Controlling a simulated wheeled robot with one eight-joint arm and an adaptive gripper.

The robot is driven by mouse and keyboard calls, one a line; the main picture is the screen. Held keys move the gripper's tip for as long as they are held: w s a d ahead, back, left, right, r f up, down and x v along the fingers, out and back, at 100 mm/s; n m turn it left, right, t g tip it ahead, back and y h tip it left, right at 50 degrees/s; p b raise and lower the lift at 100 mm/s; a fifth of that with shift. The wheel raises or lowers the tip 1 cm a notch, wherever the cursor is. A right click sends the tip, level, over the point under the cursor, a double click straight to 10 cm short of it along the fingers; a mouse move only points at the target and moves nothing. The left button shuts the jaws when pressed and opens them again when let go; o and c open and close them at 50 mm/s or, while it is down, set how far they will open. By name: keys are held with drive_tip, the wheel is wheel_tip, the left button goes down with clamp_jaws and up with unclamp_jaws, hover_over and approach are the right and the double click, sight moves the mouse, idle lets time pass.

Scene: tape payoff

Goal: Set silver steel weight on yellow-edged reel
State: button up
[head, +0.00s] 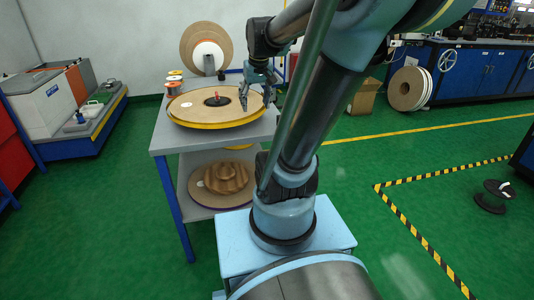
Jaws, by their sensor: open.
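The yellow-edged reel (205,119) lies flat on the grey table, a wide brown disc with a yellow rim. At its middle is a black hub with a red knob (216,97). A small pale round spot (186,104) shows on its left part; I cannot tell what it is. My gripper (256,99) is open, with its fingers pointing down at the right part of the reel. I cannot tell whether the fingertips touch it. I cannot make out the silver steel weight; my gripper and arm hide part of the table's right side.
Small spools (174,87) stand at the table's back left. A large upright reel (206,45) stands behind. The lower shelf (196,174) holds a wooden reel (226,178). A cardboard box (364,97) is on the floor at right. The green floor right of my arm is largely clear.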

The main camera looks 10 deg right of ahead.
drive_tip(key=s+f+g, duration=0.1)
drive_tip(key=s+f, duration=1.1)
drive_tip(key=s, duration=0.4)
drive_tip(key=shift+d+m, duration=0.2)
drive_tip(key=shift+m, duration=0.2)
drive_tip(key=shift+f, duration=0.1)
drive_tip(key=shift+c, duration=0.6)
